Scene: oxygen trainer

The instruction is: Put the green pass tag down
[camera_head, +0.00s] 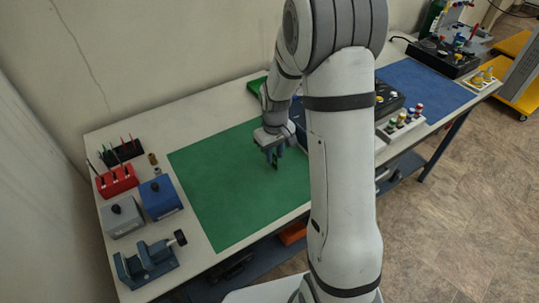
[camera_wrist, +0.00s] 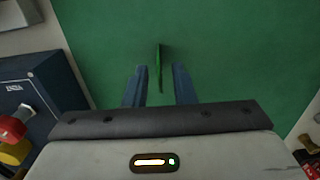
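The green pass tag (camera_wrist: 160,68) shows as a thin, edge-on green plate between the two blue-grey fingers of my gripper (camera_wrist: 160,80) in the wrist view. A gap shows on each side of the tag, so the fingers look open around it and not pressed on it. In the head view my gripper (camera_head: 273,158) is low over the green mat (camera_head: 215,185), with a small dark piece at its fingertips. I cannot tell whether the tag touches the mat.
At the table's left stand a red block (camera_head: 117,181), a blue box (camera_head: 160,197), a grey box (camera_head: 123,218) and a vise (camera_head: 147,262). A blue mat (camera_head: 425,88) lies to the right, near a rack of coloured knobs (camera_head: 402,123). The green mat's left part is clear.

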